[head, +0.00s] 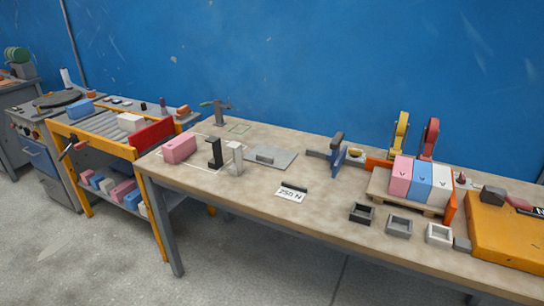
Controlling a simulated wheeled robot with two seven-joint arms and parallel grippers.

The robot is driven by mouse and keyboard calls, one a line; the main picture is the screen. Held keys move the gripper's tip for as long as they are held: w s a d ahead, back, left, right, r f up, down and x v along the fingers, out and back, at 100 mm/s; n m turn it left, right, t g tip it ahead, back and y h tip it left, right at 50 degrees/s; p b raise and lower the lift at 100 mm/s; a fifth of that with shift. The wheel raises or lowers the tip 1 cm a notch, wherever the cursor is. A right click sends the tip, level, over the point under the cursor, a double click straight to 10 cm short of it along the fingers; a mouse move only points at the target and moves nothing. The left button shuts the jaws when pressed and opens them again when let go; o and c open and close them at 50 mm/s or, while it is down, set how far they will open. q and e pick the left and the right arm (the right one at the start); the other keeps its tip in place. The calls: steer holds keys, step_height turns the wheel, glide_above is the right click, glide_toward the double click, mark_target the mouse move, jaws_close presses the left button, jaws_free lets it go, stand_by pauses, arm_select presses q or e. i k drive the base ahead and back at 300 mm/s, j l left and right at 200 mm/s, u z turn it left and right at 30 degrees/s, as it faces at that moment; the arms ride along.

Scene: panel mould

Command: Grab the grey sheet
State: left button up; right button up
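A flat grey sheet (283,160) lies on the brown workbench top (240,192), a little left of the bench's middle. A small dark grey block or handle (265,158) sits on its left part. The sheet appears to lie flat, with bare bench around it. Neither of my grippers shows in the head view.
A pink block (180,149), a black bracket (214,153) and a light grey post (235,157) stand left of the sheet. A blue upright tool (338,161) stands to its right. A "250 N" card (290,195) lies in front. Three blocks (421,182) stand farther right.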

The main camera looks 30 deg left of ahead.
mark_target(271, 153)
steer(key=i+j, duration=0.25)
steer(key=j, duration=0.15)
steer(key=i+j, duration=0.25)
steer(key=j, duration=0.15)
steer(key=i+j, duration=0.2)
steer(key=j, duration=0.2)
steer(key=i+j, duration=0.25)
steer(key=j, duration=0.15)
steer(key=u, duration=0.05)
